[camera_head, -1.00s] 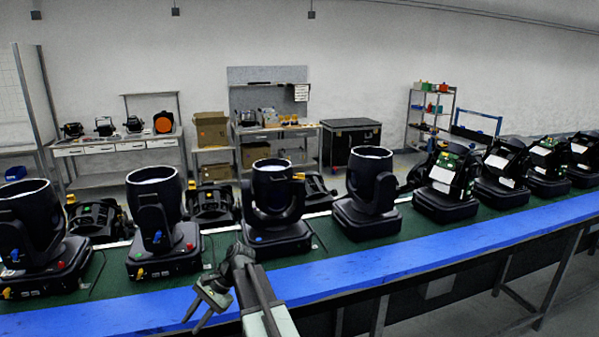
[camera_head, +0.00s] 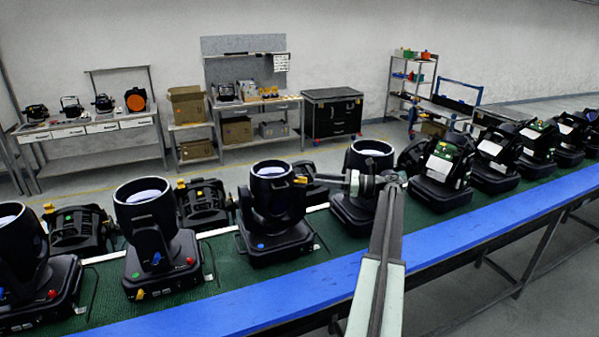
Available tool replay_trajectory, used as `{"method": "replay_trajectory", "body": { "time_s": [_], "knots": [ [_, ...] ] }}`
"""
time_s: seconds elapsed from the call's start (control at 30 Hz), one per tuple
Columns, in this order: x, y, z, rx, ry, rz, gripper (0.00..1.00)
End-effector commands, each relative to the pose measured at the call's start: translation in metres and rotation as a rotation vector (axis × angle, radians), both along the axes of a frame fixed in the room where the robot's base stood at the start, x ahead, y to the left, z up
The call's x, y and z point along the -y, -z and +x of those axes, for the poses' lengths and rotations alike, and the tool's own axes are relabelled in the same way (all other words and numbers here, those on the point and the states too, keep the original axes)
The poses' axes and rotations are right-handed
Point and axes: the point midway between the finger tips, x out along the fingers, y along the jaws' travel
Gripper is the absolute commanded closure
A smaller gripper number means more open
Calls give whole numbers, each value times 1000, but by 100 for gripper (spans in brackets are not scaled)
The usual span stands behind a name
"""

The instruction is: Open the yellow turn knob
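Several black par cans stand in a row on a green belt. The one left of my arm (camera_head: 272,205) has a yellow-orange knob (camera_head: 300,180) on the right side of its head and a blue knob (camera_head: 261,246) low on its front. Another par can (camera_head: 150,225), further left, has a small yellow knob (camera_head: 140,293) low on its base. My gripper (camera_head: 322,179) points left at head height, close to the yellow-orange knob. I cannot tell whether it touches the knob, or whether its fingers are open or shut. My wrist hides part of the par can behind it.
A blue rail (camera_head: 300,292) runs along the belt's front edge. More fixtures with exposed circuit boards (camera_head: 445,165) stand at the right. Benches, cardboard boxes (camera_head: 188,104), a black case (camera_head: 333,113) and shelves (camera_head: 410,90) are well behind.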

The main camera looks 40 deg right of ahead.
Motion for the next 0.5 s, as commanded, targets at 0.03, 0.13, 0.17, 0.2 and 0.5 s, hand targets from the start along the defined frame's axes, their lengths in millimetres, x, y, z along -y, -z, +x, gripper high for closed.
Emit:
{"method": "replay_trajectory", "body": {
  "time_s": [0.03, 0.13, 0.17, 0.2, 0.5],
  "knots": [
    [3, 0, -3, 0, 6, 0, 70],
    [5, 1, -5, 0, 14, -1, 70],
    [5, 1, -5, 0, 16, -1, 70],
    [4, 1, -3, 0, 19, -1, 70],
    [-20, 1, 36, -1, 25, -3, 70]
  ]
}}
